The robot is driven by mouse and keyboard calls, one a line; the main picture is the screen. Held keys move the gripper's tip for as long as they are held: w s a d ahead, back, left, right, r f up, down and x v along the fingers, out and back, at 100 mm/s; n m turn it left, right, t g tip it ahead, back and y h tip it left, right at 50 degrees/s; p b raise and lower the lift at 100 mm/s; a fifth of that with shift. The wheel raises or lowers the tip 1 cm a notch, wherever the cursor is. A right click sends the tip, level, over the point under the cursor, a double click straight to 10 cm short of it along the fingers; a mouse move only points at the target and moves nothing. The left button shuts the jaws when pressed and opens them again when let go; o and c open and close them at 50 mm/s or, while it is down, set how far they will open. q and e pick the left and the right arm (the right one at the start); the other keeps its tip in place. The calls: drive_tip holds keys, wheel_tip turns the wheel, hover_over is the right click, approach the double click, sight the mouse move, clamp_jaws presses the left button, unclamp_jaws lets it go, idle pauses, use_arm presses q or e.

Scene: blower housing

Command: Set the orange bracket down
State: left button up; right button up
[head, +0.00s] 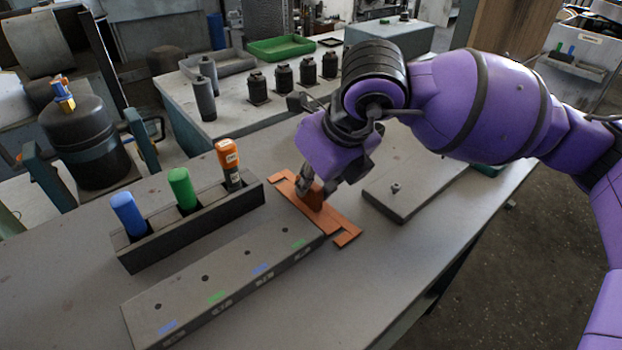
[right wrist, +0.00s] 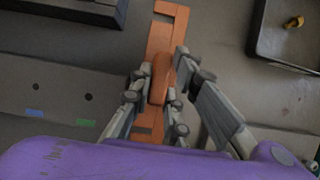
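The orange bracket (head: 341,221) is a long flat piece with a raised upright block in its middle. It appears to lie flat on the grey table, just beyond the end of the long labelled bar; I cannot tell whether a small gap is under it. It also shows in the right wrist view (right wrist: 167,32). My right gripper (head: 306,188) points down at the raised block. In the right wrist view its fingers (right wrist: 160,80) lie close on both sides of that block and appear shut on it. The contact faces are partly hidden. My left gripper is not in view.
The labelled bar (head: 225,285) and a dark holder (head: 190,232) with blue, green and orange-topped cylinders stand left of the bracket. A flat grey plate (head: 415,190) with a small fitting lies to its right. The front right of the table is clear.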

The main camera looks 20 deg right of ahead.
drive_tip(key=o, duration=0.4)
drive_tip(key=shift+c, duration=0.2)
drive_tip(key=shift+r, duration=0.1)
drive_tip(key=shift+r+p, duration=0.25)
drive_tip(key=shift+p, duration=0.05)
drive_tip(key=v, duration=1.1)
drive_tip(key=shift+s+r+p, duration=0.2)
drive_tip(key=shift+r+p, duration=0.1)
drive_tip(key=shift+r, duration=0.05)
drive_tip(key=shift+d, duration=0.1)
